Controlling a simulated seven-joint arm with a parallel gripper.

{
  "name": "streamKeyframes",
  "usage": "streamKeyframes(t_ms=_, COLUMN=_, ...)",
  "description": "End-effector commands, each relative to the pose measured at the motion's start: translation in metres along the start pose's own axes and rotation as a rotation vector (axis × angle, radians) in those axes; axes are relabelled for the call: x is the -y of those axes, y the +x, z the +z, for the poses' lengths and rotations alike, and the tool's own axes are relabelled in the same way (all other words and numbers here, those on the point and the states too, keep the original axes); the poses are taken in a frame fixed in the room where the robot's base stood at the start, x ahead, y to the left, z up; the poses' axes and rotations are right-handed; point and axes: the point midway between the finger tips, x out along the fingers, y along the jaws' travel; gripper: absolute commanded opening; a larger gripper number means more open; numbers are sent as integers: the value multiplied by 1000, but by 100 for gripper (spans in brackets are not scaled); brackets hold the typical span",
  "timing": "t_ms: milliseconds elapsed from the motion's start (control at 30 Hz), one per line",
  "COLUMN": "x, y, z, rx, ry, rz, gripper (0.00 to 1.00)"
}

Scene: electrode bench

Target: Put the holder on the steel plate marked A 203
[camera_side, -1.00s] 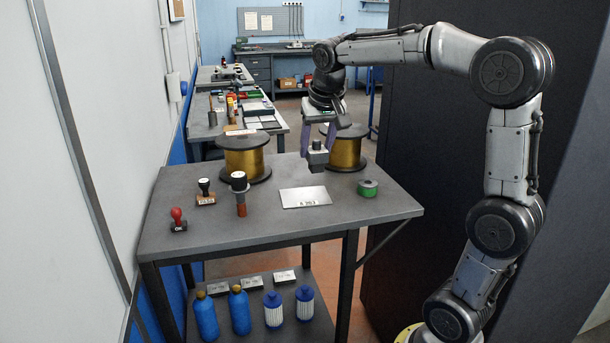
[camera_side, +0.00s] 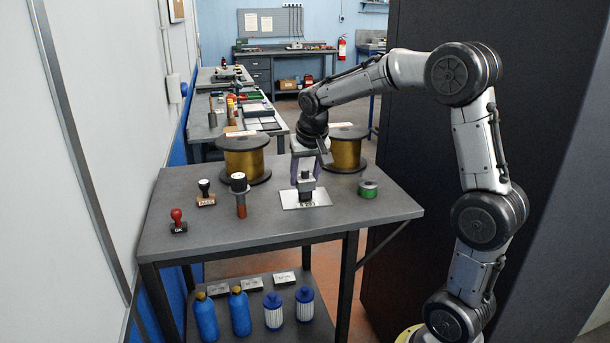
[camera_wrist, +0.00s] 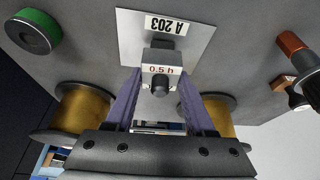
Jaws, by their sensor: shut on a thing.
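The holder (camera_side: 306,188) is a small dark grey block with a knob, and its label reads "0.5 h" in the wrist view (camera_wrist: 160,69). My gripper (camera_side: 306,176) is shut on it from above, with a purple finger on each side. The steel plate (camera_side: 290,196) is a pale flat sheet on the bench, and its label "A 203" shows in the wrist view (camera_wrist: 138,22). The holder is over the plate, low down. I cannot tell whether its underside touches the plate.
A green roll (camera_side: 368,188) lies right of the plate. Two gold wire spools (camera_side: 245,158) stand behind. Left are a brown-handled tool (camera_side: 240,200), a wooden stamp (camera_side: 206,198) and a red-knobbed stamp (camera_side: 178,222). The bench front (camera_side: 285,225) is clear.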

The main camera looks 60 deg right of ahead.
Motion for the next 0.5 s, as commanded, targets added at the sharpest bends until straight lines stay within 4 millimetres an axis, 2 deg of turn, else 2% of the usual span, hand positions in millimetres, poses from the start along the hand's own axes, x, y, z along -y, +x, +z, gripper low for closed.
streamKeyframes(t_ms=167, x=0, y=2, z=0, rx=-2, ry=0, rz=-1, gripper=0)
streamKeyframes(t_ms=200, x=0, y=2, z=1, rx=0, ry=0, rz=0, gripper=62)
streamKeyframes(t_ms=300, x=0, y=2, z=1, rx=0, ry=0, rz=0, gripper=80)
streamKeyframes(t_ms=333, x=0, y=2, z=1, rx=0, ry=0, rz=0, gripper=84)
streamKeyframes(t_ms=500, x=0, y=2, z=1, rx=0, ry=0, rz=0, gripper=84)
